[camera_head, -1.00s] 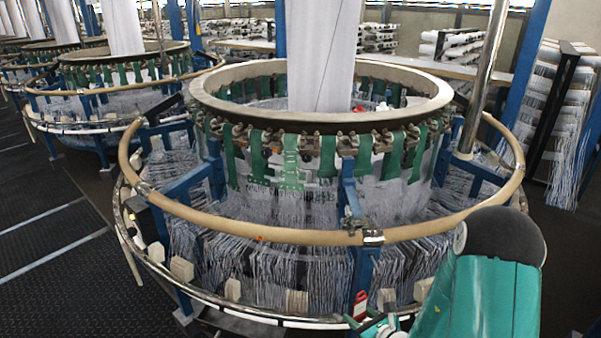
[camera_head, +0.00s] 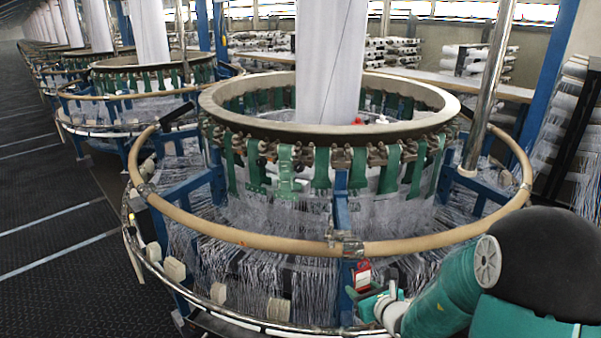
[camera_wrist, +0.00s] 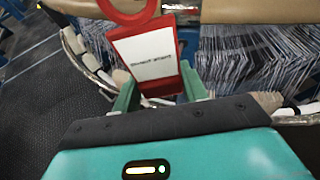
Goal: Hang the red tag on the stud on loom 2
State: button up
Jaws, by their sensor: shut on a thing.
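The red tag (camera_head: 362,275) is a red frame with a white label. It stands roughly upright just below the tan ring of the nearest loom. In the wrist view the tag (camera_wrist: 146,58) shows its round red loop at the top, overlapping the tan ring in the picture. My gripper (camera_head: 373,294) is shut on the tag's lower end; its green fingers (camera_wrist: 158,88) sit at either side there. A metal clamp (camera_head: 345,244) is on the ring just above the tag. I cannot make out the stud in either view.
The tan ring (camera_head: 250,237) runs around the loom above a lower metal rail (camera_head: 245,319). A blue post (camera_head: 346,290) stands close beside the tag. Fine threads hang behind it. Dark open floor (camera_head: 60,240) lies to the left.

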aim_at(364, 274)
jog(key=shift+m+h, duration=0.4)
jog(key=r, duration=0.5)
jog(key=shift+a+r, duration=0.15)
jog(key=shift+a, duration=0.1)
jog(key=shift+w+d, duration=0.1)
jog(key=shift+d, duration=0.05)
jog(key=shift+r, duration=0.1)
